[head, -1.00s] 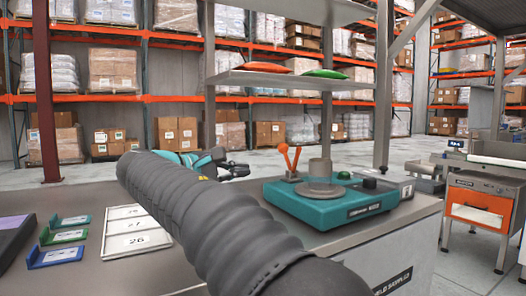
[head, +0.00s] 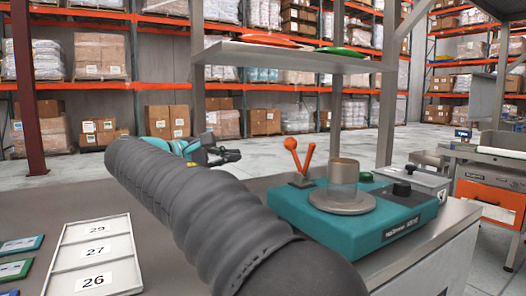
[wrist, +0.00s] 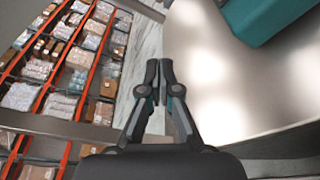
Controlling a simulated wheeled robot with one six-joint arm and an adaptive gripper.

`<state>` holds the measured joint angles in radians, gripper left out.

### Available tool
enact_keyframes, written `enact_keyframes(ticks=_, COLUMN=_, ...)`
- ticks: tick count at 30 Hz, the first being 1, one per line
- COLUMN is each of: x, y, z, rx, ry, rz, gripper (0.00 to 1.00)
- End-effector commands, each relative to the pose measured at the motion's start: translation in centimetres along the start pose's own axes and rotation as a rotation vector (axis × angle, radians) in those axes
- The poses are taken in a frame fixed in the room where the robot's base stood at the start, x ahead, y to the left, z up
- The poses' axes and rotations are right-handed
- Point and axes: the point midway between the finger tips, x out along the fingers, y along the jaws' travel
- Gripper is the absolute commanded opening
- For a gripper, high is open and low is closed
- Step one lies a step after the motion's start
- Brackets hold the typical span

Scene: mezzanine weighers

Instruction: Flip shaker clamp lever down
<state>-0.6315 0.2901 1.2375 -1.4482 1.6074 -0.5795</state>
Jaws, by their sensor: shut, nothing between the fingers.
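The teal shaker (head: 370,222) stands on the metal bench, right of centre in the head view. A metal cup sits on its round platform (head: 342,200). The orange clamp lever (head: 298,155) sticks up at the shaker's left rear, with a forked, two-armed shape. My gripper (head: 225,156) is left of the lever and apart from it, beyond my grey arm. In the wrist view my gripper (wrist: 158,90) has its fingertips together with nothing between them. A teal corner of the shaker (wrist: 265,18) shows at the wrist view's upper right; the lever is not visible there.
A tray marked 29, 27, 26 (head: 128,248) lies at left on the bench, beside coloured holders (head: 18,246). A shelf (head: 285,55) hangs above the shaker on posts (head: 388,110). An orange-fronted cabinet (head: 488,195) stands at right. Bare bench lies around the shaker's left side.

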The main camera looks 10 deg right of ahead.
Motion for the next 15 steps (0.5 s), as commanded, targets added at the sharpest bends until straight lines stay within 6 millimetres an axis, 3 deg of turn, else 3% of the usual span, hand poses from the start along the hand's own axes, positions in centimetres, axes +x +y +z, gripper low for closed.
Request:
enact_keyframes(ticks=5, x=2.0, y=-0.1, z=0.1, rx=0.000, ry=-0.005, rz=-0.003, gripper=0.00)
enact_keyframes(ticks=15, x=8.4, y=-0.1, z=0.2, rx=0.000, ry=-0.006, rz=-0.004, gripper=0.00)
